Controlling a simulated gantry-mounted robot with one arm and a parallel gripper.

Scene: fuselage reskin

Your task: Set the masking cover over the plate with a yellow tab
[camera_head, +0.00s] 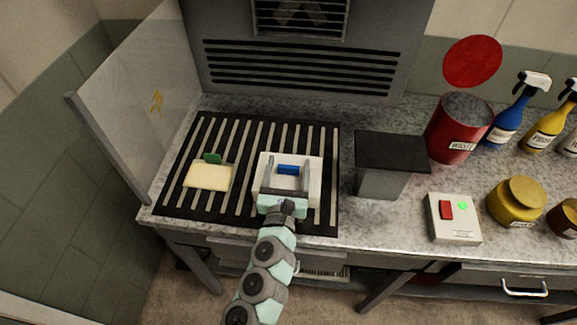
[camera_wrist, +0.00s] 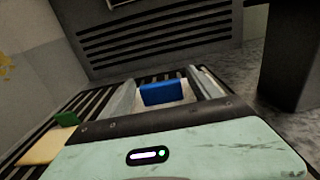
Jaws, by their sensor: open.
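A white square piece (camera_head: 314,176) with a blue block (camera_head: 289,169) on top lies on the right part of the black slatted rack. It looks like the masking cover; what is under it is hidden. My gripper (camera_head: 289,163) is open over it, with one finger on each side of the blue block. In the wrist view, the blue block (camera_wrist: 162,93) stands between the open fingers, with gaps beside it. A cream plate (camera_head: 207,177) with a green tab (camera_head: 213,158) lies on the rack to the left. I see no yellow tab in either view.
The slatted rack (camera_head: 250,222) sits on a grey stone counter. A clear panel (camera_head: 135,100) stands at its left and a vented grey unit (camera_head: 300,70) behind. A dark-topped grey block (camera_head: 380,182), a red bin (camera_head: 456,128) and a switch box (camera_head: 453,218) are at the right.

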